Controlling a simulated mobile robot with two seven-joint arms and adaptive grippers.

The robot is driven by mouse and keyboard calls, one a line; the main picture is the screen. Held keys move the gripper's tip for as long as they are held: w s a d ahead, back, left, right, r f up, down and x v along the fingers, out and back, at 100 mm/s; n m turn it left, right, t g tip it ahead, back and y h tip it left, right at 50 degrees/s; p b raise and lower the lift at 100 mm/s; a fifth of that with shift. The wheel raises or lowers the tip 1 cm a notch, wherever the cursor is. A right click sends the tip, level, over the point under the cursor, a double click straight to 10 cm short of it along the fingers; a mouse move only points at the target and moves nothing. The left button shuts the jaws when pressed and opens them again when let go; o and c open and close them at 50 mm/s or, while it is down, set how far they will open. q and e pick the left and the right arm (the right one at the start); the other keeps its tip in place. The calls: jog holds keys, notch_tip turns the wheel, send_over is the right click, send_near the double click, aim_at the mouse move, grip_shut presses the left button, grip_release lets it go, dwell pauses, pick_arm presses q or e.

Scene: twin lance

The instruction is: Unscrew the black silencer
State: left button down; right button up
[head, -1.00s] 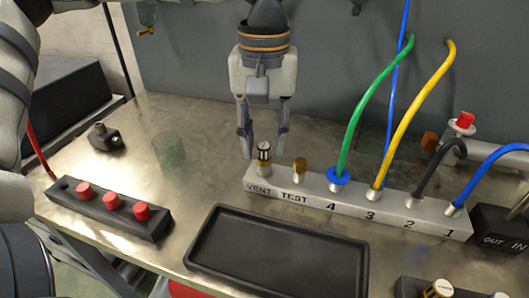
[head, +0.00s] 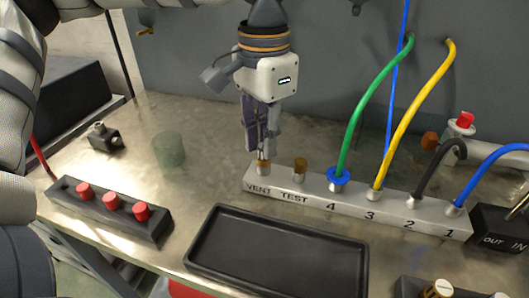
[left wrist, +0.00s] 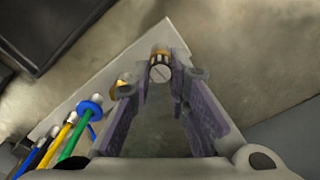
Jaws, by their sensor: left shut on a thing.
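The silencer (left wrist: 160,73) at the VENT port has a grey slotted top and dark bands in the left wrist view. It stands upright on the grey manifold block (head: 408,221). My left gripper (head: 262,148) points down and is shut on it, with a fingertip on each side. In the head view the fingers hide most of the silencer; only its lower part shows. A brass fitting (head: 300,168) stands at the TEST port beside it. My right gripper is not in view.
Green (head: 366,100), yellow (head: 418,108), black and blue hoses rise from the numbered ports. An empty black tray (head: 280,287) lies in front of the block. A black holder with red caps (head: 112,203) and a greenish translucent cup (head: 169,150) are at the left.

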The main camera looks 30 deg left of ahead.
pick_arm(q)
jog(key=n, duration=0.7)
jog(key=shift+n, duration=0.4)
jog(key=n, duration=0.5)
jog(key=shift+r, duration=0.1)
jog(key=n, duration=0.5)
jog(key=shift+n, duration=0.3)
jog(key=n, duration=0.6)
jog(key=c, duration=1.7)
grip_release()
jog(key=shift+a, duration=0.1)
jog(key=shift+o, duration=0.2)
